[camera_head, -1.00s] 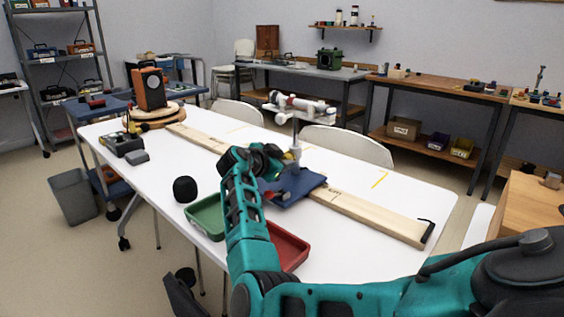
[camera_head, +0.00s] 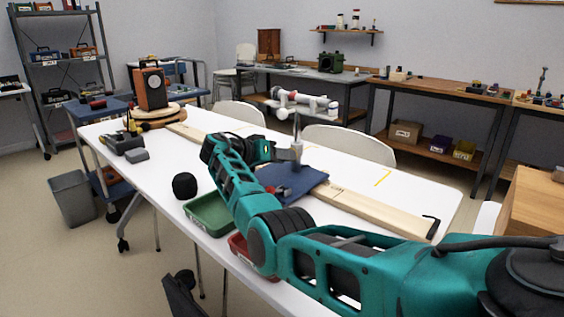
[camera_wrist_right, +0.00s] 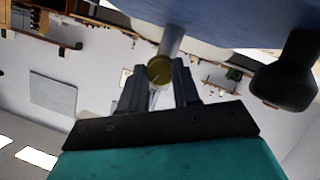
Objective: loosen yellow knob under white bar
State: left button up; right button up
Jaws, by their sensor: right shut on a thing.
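The white bar (camera_head: 306,103) lies level on top of an upright grey post (camera_head: 297,146), which rises from a dark blue base (camera_head: 300,184) on the white table. My right gripper (camera_head: 275,151) is at the left side of the post, below the bar. In the right wrist view, the yellow knob (camera_wrist_right: 158,69) sits between the two dark fingers of my right gripper (camera_wrist_right: 157,80), which is shut on it. A pale grey rod runs up from the knob in that view. The knob is mostly hidden in the head view. My left gripper does not show.
A long wooden board (camera_head: 375,212) runs along the table past the base. A green tray (camera_head: 209,215) and a partly hidden red tray (camera_head: 240,248) are at the near edge. A black rounded object (camera_head: 184,186) and an orange speaker (camera_head: 150,88) stand further left.

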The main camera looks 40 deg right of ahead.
jog(key=shift+n+g+b, duration=0.4)
jog(key=shift+n+b, duration=0.2)
jog(key=shift+b, duration=0.05)
jog(key=o, duration=1.1)
jog(key=shift+c, duration=0.2)
jog(key=v, duration=1.3)
jog(key=shift+f+p, duration=0.2)
jog(key=shift+p, duration=0.2)
jog(key=shift+w, duration=0.1)
